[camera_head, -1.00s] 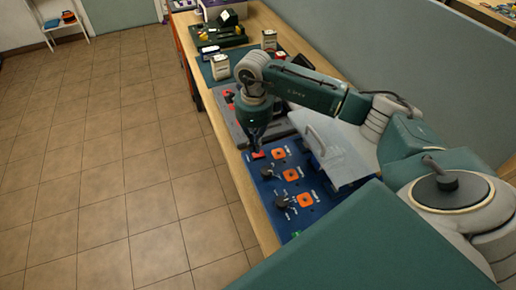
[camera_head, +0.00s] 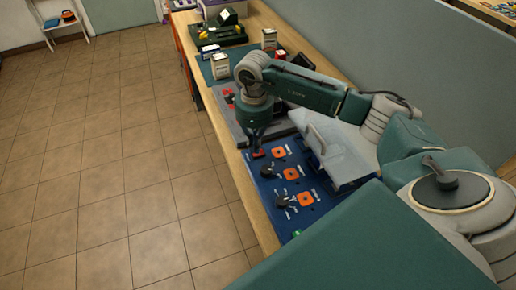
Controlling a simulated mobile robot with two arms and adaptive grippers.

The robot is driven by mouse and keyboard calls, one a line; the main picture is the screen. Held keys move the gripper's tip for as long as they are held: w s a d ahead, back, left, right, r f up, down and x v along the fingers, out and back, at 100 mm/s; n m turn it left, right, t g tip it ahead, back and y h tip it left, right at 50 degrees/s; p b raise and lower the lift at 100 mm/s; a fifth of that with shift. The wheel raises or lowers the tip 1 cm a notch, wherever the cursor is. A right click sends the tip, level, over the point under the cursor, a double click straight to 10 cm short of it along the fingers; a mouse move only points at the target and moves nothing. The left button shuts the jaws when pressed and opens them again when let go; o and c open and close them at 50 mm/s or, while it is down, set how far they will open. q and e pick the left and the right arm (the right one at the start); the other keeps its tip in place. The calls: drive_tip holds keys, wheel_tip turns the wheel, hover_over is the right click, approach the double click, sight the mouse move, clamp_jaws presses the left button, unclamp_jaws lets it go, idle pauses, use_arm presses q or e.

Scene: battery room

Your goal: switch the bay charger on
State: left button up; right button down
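A blue charger panel (camera_head: 275,187) lies on the wooden bench, with orange square plates and black rotary knobs on it. A red switch (camera_head: 258,154) sits near its far left corner. My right gripper (camera_head: 257,146) points down right at that switch. Its fingers are dark and small here, and I cannot tell whether they are open or touch the switch. A clear raised cover (camera_head: 335,160) stands at the panel's right side. The nearest black knob (camera_head: 282,201) and a middle knob (camera_head: 267,171) show uncovered. A small green part (camera_head: 297,233) shows at the panel's near edge. My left gripper is not in view.
A grey tray with red parts (camera_head: 229,98) lies beyond the panel, partly behind my arm. White boxes (camera_head: 220,67) and a green device (camera_head: 222,36) stand farther back. A grey-green partition (camera_head: 400,45) bounds the bench at right. The tiled floor at left is clear.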

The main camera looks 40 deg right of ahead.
drive_tip(key=shift+s+f+b, duration=0.1)
drive_tip(key=shift+f+b, duration=0.5)
drive_tip(key=shift+f, duration=0.2)
idle(0.4)
drive_tip(key=shift+r+p, duration=0.55)
drive_tip(key=shift+r, duration=0.25)
drive_tip(key=shift+r+p, duration=1.45)
drive_tip(key=shift+r, duration=1.3)
drive_tip(key=shift+f, duration=0.1)
